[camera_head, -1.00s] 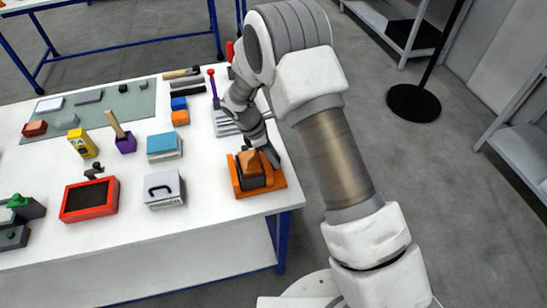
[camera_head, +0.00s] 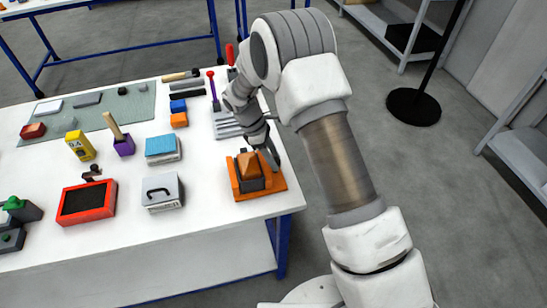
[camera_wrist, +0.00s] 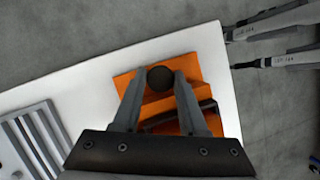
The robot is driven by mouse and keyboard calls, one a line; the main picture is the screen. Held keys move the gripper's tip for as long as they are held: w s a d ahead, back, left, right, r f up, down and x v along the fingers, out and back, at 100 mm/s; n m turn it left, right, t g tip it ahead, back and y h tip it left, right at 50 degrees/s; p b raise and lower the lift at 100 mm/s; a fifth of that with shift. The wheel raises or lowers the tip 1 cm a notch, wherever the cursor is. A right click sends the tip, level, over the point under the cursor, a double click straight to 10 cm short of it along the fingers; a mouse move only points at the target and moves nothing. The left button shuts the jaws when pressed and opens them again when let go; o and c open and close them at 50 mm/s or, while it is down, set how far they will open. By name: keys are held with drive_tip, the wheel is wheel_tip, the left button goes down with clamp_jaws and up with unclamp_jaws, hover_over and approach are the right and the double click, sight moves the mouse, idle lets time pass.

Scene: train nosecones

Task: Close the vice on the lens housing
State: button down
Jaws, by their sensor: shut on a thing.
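The orange vice (camera_head: 262,189) sits at the front right corner of the white table. A dark block with an orange-brown top (camera_head: 250,166) stands in it; I cannot tell which part is the lens housing. My gripper (camera_head: 273,163) reaches down at the vice's right side. In the wrist view, the fingers of my gripper (camera_wrist: 160,80) are shut on a dark round knob (camera_wrist: 160,77) above the orange vice base (camera_wrist: 207,67). A dark curved part (camera_wrist: 180,116) shows partly behind the right finger. The jaw gap is hidden.
A grey slotted block (camera_head: 227,124) lies behind the vice. A grey box with a handle (camera_head: 163,191), a blue-topped block (camera_head: 162,149) and a red-framed tray (camera_head: 88,201) stand to the left. The table edge is close on the vice's right.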

drive_tip(key=shift+c, duration=2.2)
unclamp_jaws()
drive_tip(key=shift+r, duration=0.1)
drive_tip(key=v, duration=1.7)
drive_tip(key=shift+r+b, duration=0.15)
drive_tip(key=shift+b, duration=0.25)
